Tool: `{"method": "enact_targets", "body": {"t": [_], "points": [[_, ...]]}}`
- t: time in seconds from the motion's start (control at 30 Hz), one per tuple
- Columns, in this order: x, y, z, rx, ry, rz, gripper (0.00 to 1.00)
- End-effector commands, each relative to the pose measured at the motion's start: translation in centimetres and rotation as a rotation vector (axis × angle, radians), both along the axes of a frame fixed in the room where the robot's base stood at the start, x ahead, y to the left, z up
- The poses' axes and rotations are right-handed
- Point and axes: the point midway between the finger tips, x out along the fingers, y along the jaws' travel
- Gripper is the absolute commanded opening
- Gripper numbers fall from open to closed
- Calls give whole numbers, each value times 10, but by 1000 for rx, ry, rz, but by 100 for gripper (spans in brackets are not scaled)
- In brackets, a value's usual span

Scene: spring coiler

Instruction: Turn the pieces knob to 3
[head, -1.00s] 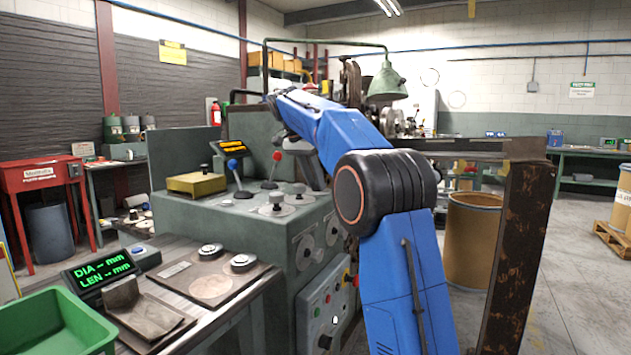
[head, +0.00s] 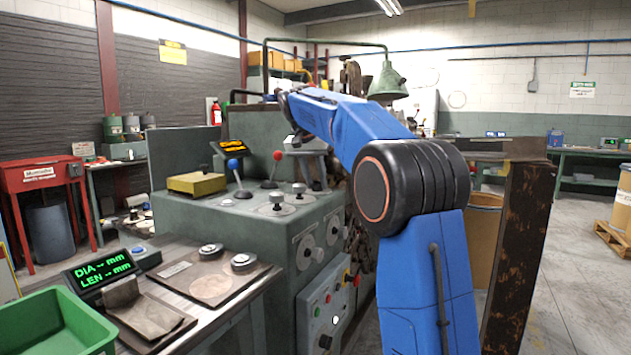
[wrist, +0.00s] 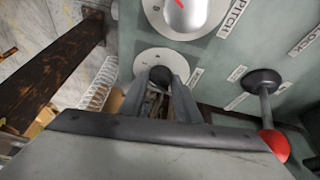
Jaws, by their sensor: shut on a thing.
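In the wrist view the pieces knob (wrist: 159,73) is a small dark knob on a round pale dial plate. Its own label and pointer setting cannot be read. My gripper (wrist: 161,84) has one finger on each side of the knob and is shut on it. In the head view my gripper (head: 318,172) is low over the far right of the machine's top, mostly hidden by my wrist, and the knob in it cannot be made out.
A larger silver knob (wrist: 187,12) labelled PITCH sits close by. A lever with a red ball (wrist: 275,146) stands right of my gripper in the wrist view. In the head view, the blue-ball lever (head: 233,164) and yellow box (head: 196,184) stand further left on the machine.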

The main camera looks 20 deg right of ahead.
Motion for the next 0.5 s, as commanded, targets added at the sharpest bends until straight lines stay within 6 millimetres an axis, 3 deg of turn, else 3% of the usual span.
{"method": "enact_targets", "body": {"t": [0.5], "points": [[-1,0,0,0,-1,99,7]]}}
